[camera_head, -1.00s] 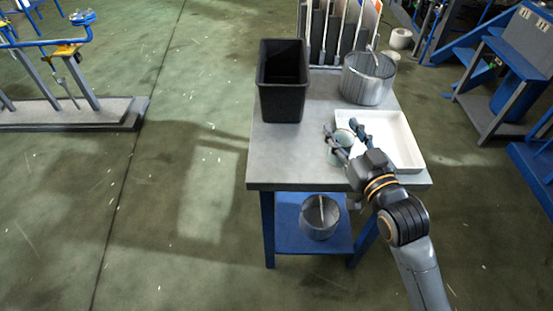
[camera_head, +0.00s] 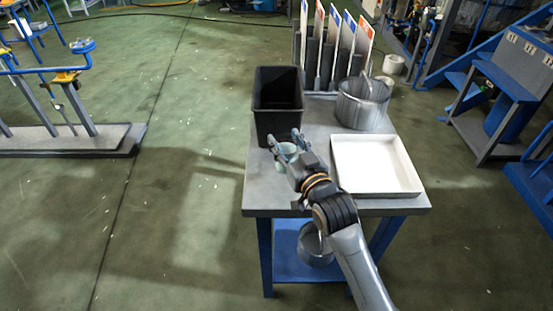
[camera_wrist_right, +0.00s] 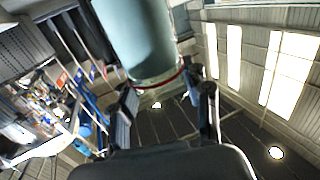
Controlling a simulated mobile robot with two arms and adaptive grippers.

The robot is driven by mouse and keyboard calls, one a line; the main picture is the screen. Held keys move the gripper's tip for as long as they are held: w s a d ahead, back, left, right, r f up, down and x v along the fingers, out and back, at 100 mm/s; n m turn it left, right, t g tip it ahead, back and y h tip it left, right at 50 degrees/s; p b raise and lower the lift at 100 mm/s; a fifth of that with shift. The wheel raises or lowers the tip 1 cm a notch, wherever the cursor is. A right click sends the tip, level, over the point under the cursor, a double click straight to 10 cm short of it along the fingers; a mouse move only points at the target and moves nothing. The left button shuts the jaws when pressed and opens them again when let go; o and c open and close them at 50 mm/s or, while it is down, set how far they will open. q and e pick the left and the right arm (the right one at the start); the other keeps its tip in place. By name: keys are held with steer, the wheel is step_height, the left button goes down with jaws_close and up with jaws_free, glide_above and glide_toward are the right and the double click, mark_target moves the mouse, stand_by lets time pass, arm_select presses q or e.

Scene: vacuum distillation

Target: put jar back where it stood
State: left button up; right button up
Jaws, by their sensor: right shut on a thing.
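The jar (camera_head: 287,150) is a pale grey-green cylinder held in my right gripper (camera_head: 284,143), just in front of the black bin and left of the white tray. The right wrist view shows the jar (camera_wrist_right: 140,38) large, with a red ring near its end, between the two fingers of the right gripper (camera_wrist_right: 165,100). The fingers and hand partly cover the jar in the head view. I cannot tell whether its base touches the grey tabletop (camera_head: 262,190). My left gripper is not in view.
A black bin (camera_head: 277,112) stands directly behind the jar. An empty white tray (camera_head: 375,192) lies to the right. A metal pot (camera_head: 362,103) and a rack of upright panels (camera_head: 333,50) stand at the back. Another metal pot (camera_head: 312,245) is on the blue lower shelf. The tabletop's front left is clear.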

mark_target(281, 165)
steer(key=shift+w+a+f, duration=0.15)
steer(key=shift+a+f, duration=0.75)
steer(key=shift+f, duration=0.2)
steer(key=shift+a+f, duration=0.15)
steer(key=shift+f, duration=0.75)
steer(key=shift+a+f, duration=0.1)
steer(key=shift+f, duration=0.8)
steer(key=shift+f, duration=0.15)
steer(key=o, duration=1.4)
steer(key=shift+c, duration=0.2)
steer(key=shift+r, duration=0.2)
steer(key=v, duration=1.2)
